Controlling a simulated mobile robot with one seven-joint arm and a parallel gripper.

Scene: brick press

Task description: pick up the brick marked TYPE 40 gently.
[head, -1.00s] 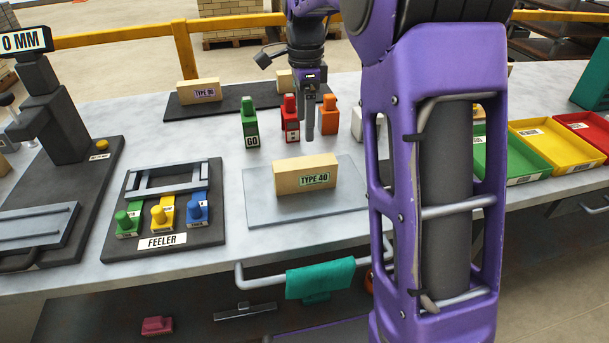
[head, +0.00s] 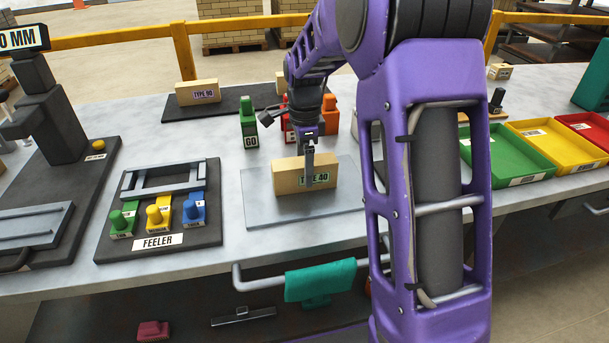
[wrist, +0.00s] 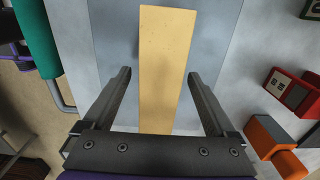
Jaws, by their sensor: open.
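The tan brick marked TYPE 40 (head: 289,177) lies on a grey plate (head: 262,214) on the bench, its label facing the front. In the wrist view the brick (wrist: 164,65) runs lengthwise between the two fingers. My gripper (head: 309,180) is over the brick's right part in the head view, with a finger in front of its label. In the wrist view my gripper (wrist: 158,80) is open, with a gap on each side of the brick. I cannot tell how far down the fingertips reach beside it.
A green GO block (head: 249,131), a red block (wrist: 290,92) and an orange block (wrist: 272,140) stand behind the plate. The FEELER board (head: 160,205) is at left. A TYPE 90 brick (head: 197,92) lies at the back. Green (head: 505,160) and yellow trays (head: 550,146) are at right.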

